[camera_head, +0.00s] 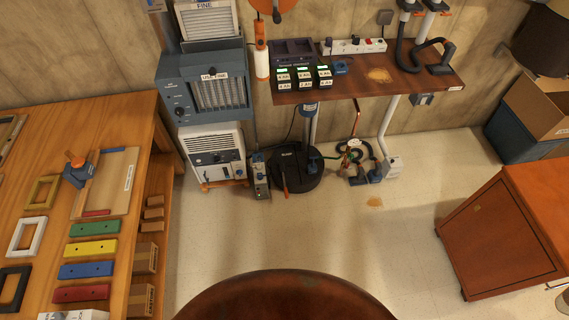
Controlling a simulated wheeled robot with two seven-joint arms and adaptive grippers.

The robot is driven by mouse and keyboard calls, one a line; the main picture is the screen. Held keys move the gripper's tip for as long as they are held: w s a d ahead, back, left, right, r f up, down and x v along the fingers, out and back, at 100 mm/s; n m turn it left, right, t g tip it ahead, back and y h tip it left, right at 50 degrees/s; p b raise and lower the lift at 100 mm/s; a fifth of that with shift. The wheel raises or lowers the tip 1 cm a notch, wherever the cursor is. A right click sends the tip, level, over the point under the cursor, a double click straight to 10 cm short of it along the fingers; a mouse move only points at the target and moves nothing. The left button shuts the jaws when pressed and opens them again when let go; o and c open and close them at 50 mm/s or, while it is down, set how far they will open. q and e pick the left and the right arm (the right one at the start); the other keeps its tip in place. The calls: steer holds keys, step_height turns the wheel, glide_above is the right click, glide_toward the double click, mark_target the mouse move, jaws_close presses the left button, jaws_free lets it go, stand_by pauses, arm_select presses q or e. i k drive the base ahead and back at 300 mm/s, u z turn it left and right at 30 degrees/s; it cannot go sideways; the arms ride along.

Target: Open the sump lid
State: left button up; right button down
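The sump lid (297,173) is a dark, round, flat disc on the floor below the wall shelf. It looks shut and lies flat. Neither of my grippers shows in the head view.
A wooden shelf (430,82) with chargers and a power strip overhangs the lid. A workbench (120,180) is at left, an orange-brown cabinet (490,230) at right. Floor (260,235) in front is clear.

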mark_target(283, 166)
steer(key=u, duration=0.5)
steer(key=k, duration=1.05)
steer(key=z, duration=0.8)
steer(key=i, duration=1.35)
steer(key=u, duration=0.8)
steer(key=i, duration=0.4)
steer(key=u, duration=0.3)
